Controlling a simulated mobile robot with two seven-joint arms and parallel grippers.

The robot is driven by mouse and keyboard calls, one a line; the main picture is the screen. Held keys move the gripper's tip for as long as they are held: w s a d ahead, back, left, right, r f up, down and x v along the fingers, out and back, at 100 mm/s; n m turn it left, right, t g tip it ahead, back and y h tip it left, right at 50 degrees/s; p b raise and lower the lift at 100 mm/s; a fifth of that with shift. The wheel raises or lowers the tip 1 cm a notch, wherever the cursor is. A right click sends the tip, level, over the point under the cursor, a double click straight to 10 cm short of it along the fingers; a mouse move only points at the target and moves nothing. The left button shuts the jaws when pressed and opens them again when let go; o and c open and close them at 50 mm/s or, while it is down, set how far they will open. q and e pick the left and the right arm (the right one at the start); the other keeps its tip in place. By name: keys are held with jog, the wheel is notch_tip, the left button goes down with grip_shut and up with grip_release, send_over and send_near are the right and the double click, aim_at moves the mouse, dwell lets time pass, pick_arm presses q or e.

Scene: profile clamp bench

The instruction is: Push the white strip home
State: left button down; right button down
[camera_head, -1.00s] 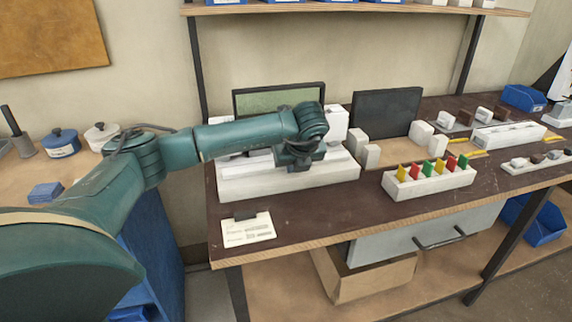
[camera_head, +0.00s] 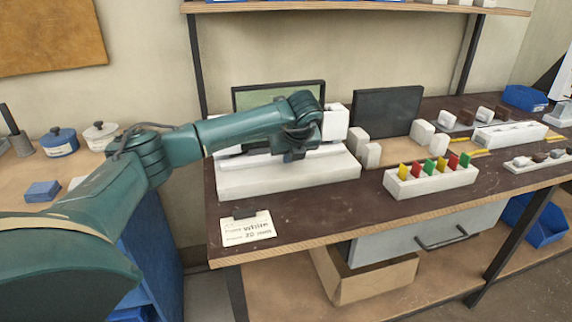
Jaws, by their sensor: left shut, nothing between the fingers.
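A long pale clamp block (camera_head: 285,180) lies along the left part of the bench, with a raised pale ridge along its top. I cannot tell the white strip apart from this pale block, as my arm covers much of its top. My left gripper (camera_head: 293,157) is shut and empty, pointing down at the top of the block right of its middle. Whether it touches the block or strip is hard to tell. A card (camera_head: 248,230) at the bench's front edge reads "white" and "20 mm". My right gripper is not in view.
A pale rack (camera_head: 430,186) with yellow, green and red tabs stands right of the block. A green-faced panel (camera_head: 250,100) and a dark panel (camera_head: 388,112) stand behind.

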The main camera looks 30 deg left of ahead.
pick_arm(q)
jog(key=shift+w+a+b, duration=0.35)
jog(key=shift+w+a, duration=0.35)
jog(key=shift+a, duration=0.1)
jog(key=shift+w+a+r, duration=0.1)
jog(key=shift+w+a, duration=0.25)
jog(key=shift+a, duration=0.1)
dwell(0.5)
jog(key=shift+d, duration=0.1)
jog(key=shift+s+d, duration=0.65)
jog(key=shift+d, duration=0.05)
notch_tip(320, 180, up, 8)
jog(key=p, duration=0.4)
dwell(0.3)
dwell(0.4)
